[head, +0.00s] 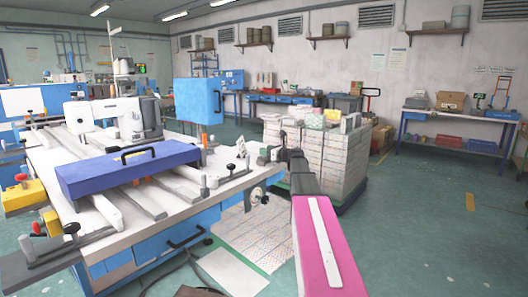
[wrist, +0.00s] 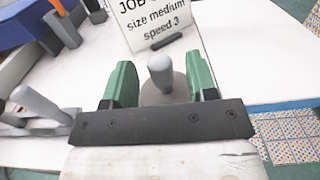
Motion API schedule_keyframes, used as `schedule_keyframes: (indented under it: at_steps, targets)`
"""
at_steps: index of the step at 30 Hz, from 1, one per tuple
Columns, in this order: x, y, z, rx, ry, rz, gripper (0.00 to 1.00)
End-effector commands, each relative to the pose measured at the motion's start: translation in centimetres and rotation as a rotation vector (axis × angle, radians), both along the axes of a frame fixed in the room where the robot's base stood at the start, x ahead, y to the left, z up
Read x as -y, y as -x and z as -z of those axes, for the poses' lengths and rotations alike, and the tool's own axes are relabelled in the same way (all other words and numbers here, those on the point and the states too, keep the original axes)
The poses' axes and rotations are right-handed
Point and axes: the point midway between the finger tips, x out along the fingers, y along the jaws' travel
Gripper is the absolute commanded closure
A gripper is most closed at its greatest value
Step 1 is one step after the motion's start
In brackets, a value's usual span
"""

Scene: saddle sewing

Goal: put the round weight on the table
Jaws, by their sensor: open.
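In the wrist view, the round weight (wrist: 178,93) shows as a grey disc with an upright, rounded grey knob. It is between the two green fingers of my gripper (wrist: 160,76), which stand apart with a gap on each side of the knob. The lower part of the disc is hidden by the dark gripper bar. The white table (wrist: 245,60) spreads around it. In the head view, my gripper (head: 268,153) is at the right end of the sewing table (head: 105,240); the weight cannot be made out clearly there.
A job card (wrist: 155,20) reading "size medium, speed 3" stands just beyond the fingers, with a small black bar (wrist: 167,41) at its foot. Grey-handled levers (wrist: 42,105) are at the left. A long blue bar (head: 130,170) and a sewing machine (head: 120,115) occupy the table.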

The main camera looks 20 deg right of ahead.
Motion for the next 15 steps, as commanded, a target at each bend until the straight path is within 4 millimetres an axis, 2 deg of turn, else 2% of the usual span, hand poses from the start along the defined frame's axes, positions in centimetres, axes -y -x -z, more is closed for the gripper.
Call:
schedule_keyframes:
  at_steps: [3, 9, 15]
  targets:
    - [1.4, 2.3, 0.0, 0.000, 0.000, 0.002, 0.48]
    - [3.7, 5.5, 0.0, 0.000, 0.000, 0.002, 0.48]
    - [5.3, 7.4, 0.0, 0.000, 0.000, 0.001, 0.48]
